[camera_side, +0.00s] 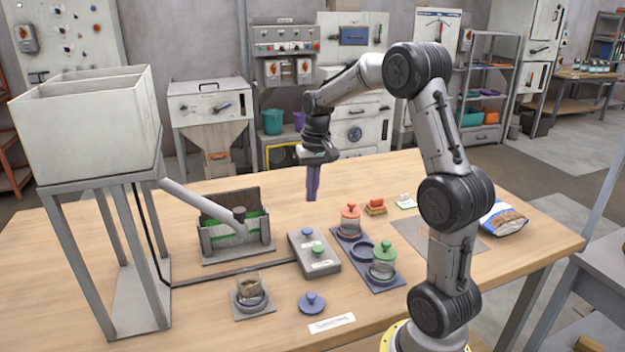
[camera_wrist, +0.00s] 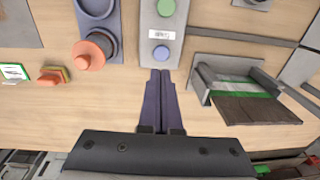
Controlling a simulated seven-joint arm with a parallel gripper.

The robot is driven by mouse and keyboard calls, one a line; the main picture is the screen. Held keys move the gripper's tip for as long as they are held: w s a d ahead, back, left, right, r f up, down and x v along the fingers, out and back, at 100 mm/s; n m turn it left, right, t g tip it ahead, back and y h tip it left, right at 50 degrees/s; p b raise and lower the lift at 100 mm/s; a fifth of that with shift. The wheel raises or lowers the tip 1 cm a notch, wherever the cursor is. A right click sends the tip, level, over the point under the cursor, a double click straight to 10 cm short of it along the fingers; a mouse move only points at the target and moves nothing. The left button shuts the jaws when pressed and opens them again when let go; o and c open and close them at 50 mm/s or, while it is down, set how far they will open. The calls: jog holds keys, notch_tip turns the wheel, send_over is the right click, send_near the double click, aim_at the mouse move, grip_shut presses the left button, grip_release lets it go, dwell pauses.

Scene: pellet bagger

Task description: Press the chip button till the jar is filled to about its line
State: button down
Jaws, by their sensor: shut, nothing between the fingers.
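A grey button box (camera_side: 314,252) lies on the table with a blue button (camera_side: 307,232) and a green button (camera_side: 317,249); their labels are too small to read. In the wrist view the blue button (camera_wrist: 161,52) is nearest my fingertips, the green button (camera_wrist: 166,7) farther off. My gripper (camera_side: 313,198) is shut and empty, pointing down above the table behind the box, apart from both buttons. An open glass jar (camera_side: 249,285) stands on a grey pad at front left; it looks brownish inside, but its fill and line are unclear. A blue knobbed lid (camera_side: 312,303) lies beside it.
A pale hopper (camera_side: 85,125) on a metal stand has a sloping tube (camera_side: 203,202) ending near a grey bin (camera_side: 236,240) with green inside. A rack (camera_side: 372,270) holds jars with red (camera_side: 350,213) and green (camera_side: 383,249) lids. A blue-white bag (camera_side: 503,218) lies at right.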

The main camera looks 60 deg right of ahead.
jog(key=shift+s+r, duration=0.1)
jog(key=shift+r, duration=1.7)
jog(key=s+a+r+n+t, duration=0.2)
jog(key=a+r, duration=0.3)
jog(key=a, duration=0.3)
jog(key=s+a+r+n+t, duration=0.1)
jog(key=s+a+r+n, duration=0.25)
jog(key=a, duration=0.45)
jog(key=s+a+f+n+t, duration=0.1)
jog(key=s+a+f, duration=0.1)
jog(key=s, duration=0.4)
jog(key=s+a+f+n, duration=0.2)
jog(key=s+a+f, duration=0.1)
jog(key=s+a, duration=0.2)
jog(key=shift+s+f+t, duration=0.3)
jog(key=shift+s+t, duration=0.1)
jog(key=shift+s, duration=0.1)
jog(key=shift+n, duration=0.25)
